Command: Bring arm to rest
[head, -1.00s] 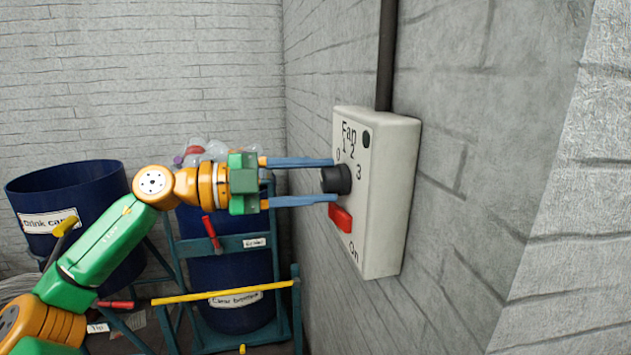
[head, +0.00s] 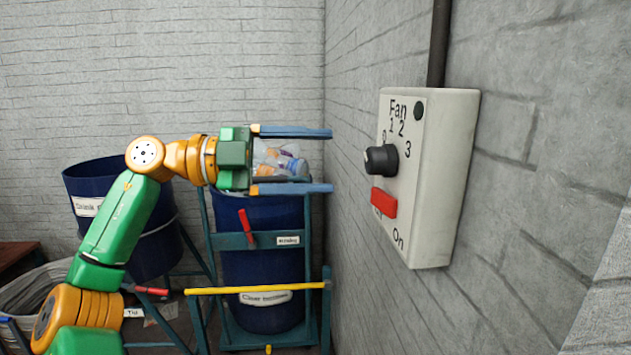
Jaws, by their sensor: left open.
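My left gripper (head: 331,160) is open and empty in the head view. Its two blue fingers point right and are spread apart, one above the other. The fan control box (head: 447,180) is on the wall to the right of the fingers. Its black knob (head: 381,159) stands clear of the fingertips, with a gap between. A red switch (head: 384,203) sits below the knob, above the word "On". My left arm comes up from the lower left. My right gripper is not in view.
A blue bin (head: 262,262) with clear bottles (head: 283,160) stands in a teal frame behind my gripper. A blue drink-can bin (head: 88,180) stands further left. A yellow bar (head: 255,290) crosses the frame low down. The grey wall (head: 540,200) bounds the right side.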

